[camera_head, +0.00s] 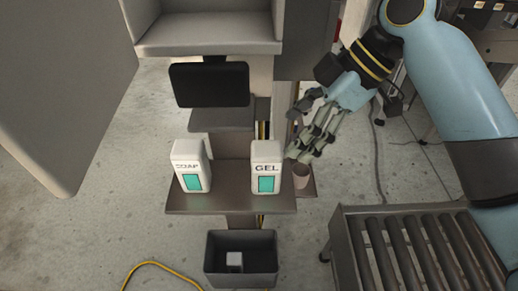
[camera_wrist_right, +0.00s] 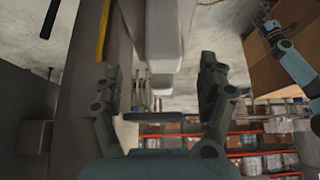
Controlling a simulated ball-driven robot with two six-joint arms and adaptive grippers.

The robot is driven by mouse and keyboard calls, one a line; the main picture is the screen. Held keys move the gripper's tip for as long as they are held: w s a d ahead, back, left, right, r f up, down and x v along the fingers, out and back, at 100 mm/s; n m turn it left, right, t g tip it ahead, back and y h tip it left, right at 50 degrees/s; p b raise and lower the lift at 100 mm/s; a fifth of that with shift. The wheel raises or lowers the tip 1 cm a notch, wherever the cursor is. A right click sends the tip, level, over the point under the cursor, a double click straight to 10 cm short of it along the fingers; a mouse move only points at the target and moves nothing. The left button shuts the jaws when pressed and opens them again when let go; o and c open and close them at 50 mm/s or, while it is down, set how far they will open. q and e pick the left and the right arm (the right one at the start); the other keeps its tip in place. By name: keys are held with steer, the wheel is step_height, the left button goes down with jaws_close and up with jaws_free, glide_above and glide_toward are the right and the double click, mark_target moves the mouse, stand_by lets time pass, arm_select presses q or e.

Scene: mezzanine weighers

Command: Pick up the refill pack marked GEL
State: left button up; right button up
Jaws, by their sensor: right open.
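The white refill pack marked GEL (camera_head: 266,154) stands upright on the right part of a brown shelf (camera_head: 232,202), with a teal panel on its front. A similar white pack marked SOAP (camera_head: 187,157) stands to its left. My right gripper (camera_head: 301,148) is just right of the GEL pack, fingers pointing toward it. In the right wrist view my right gripper (camera_wrist_right: 160,82) is open, and a pale pack-like shape (camera_wrist_right: 172,35) shows beyond and between its fingers; contact cannot be told. What seems to be my left gripper (camera_wrist_right: 268,27) shows small at the upper right there.
A small brown cup (camera_head: 301,176) stands right of the GEL pack, below my right gripper. A dark screen (camera_head: 209,85) is behind the packs. A dark bin (camera_head: 240,272) holding a small pale block is in front. A roller conveyor (camera_head: 400,250) lies at the lower right.

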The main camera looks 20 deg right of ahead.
mark_target(282, 148)
steer(key=x, duration=0.5)
steer(key=shift+s+a+f, duration=0.1)
steer(key=shift+a+f, duration=0.05)
steer(key=shift+a, duration=0.05)
steer(key=x, duration=0.5)
steer(key=shift+s+d+f+p, duration=0.1)
steer(key=shift+d+p, duration=0.1)
steer(key=shift+p, duration=0.2)
steer(key=c, duration=0.6)
arm_select(q)
steer(key=shift+s+a+r, duration=0.1)
steer(key=shift+s+r, duration=0.25)
steer(key=shift+s, duration=0.4)
arm_select(e)
steer(key=c, duration=0.9)
